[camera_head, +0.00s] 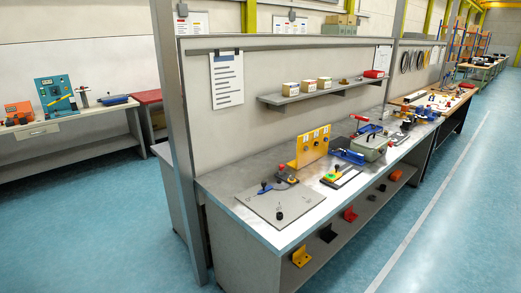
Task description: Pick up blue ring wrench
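I cannot clearly make out a ring wrench at this size. Several blue things lie on the long grey workbench (222,187). A small blue piece (265,188) with a dark knob is at the back edge of a grey plate (285,206) near the bench's near end. A blue fixture (347,156) sits past the yellow upright panel (312,146). A flat blue piece (370,129) lies farther back, near a red-handled device (360,119). My gripper is not in view.
A grey-green box (370,147) stands on the bench. A lower shelf holds yellow (301,257), black and red brackets. A wall shelf (320,94) carries small boxes. A post (173,130) stands at the bench's left end. Blue floor is clear in front and left.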

